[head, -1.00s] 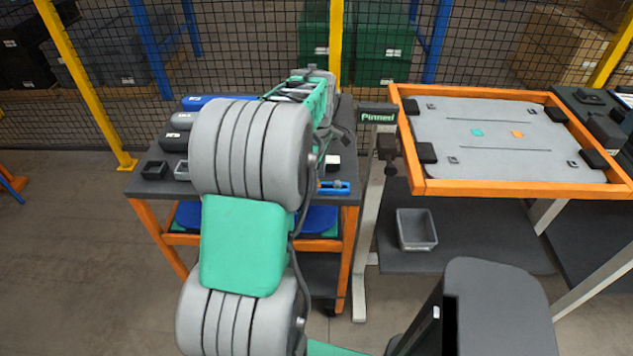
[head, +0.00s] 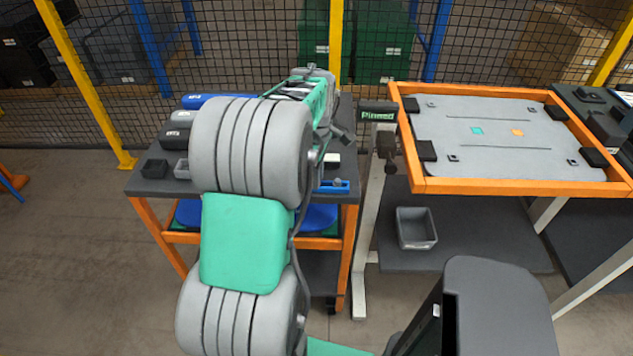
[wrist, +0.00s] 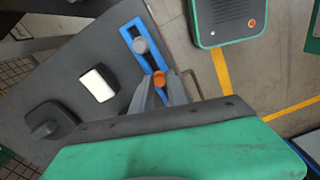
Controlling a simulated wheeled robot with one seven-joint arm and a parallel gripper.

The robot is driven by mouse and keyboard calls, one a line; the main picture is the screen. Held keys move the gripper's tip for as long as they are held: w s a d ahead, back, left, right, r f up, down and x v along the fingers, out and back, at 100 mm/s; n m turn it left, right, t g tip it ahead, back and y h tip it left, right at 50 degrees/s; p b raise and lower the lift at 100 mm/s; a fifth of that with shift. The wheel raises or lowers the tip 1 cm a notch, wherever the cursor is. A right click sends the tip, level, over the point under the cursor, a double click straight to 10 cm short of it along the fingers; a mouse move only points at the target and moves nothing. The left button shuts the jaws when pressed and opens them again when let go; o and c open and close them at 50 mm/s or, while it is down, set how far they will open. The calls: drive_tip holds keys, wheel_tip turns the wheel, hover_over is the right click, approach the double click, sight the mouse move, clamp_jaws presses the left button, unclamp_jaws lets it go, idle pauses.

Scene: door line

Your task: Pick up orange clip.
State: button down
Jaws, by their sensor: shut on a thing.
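The orange clip (wrist: 158,78) shows in the wrist view between the two grey fingers of my gripper (wrist: 159,88). The fingers are closed on it. It is at the near end of a narrow blue holder (wrist: 129,36); I cannot tell whether it is clear of the holder. A grey round piece (wrist: 140,45) sits farther along the same holder. In the head view the blue holder (head: 336,187) lies at the right front edge of the cart top, and my own arm hides the gripper and the clip.
The dark cart top (head: 152,184) also carries a white block (wrist: 97,83) and a black piece (wrist: 48,121). Small bins (head: 155,168) stand at its left. An orange-framed table (head: 515,187) stands to the right, with a grey bin (head: 416,228) on the shelf below.

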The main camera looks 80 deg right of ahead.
drive_tip(key=shift+r, duration=0.6)
drive_tip(key=s+a+r+b, duration=0.3)
drive_tip(key=s+a+r, duration=0.5)
drive_tip(key=a+r, duration=0.3)
drive_tip(key=shift+a+r, duration=0.3)
drive_tip(key=shift+r, duration=0.1)
drive_tip(key=c, duration=1.9)
unclamp_jaws()
clamp_jaws()
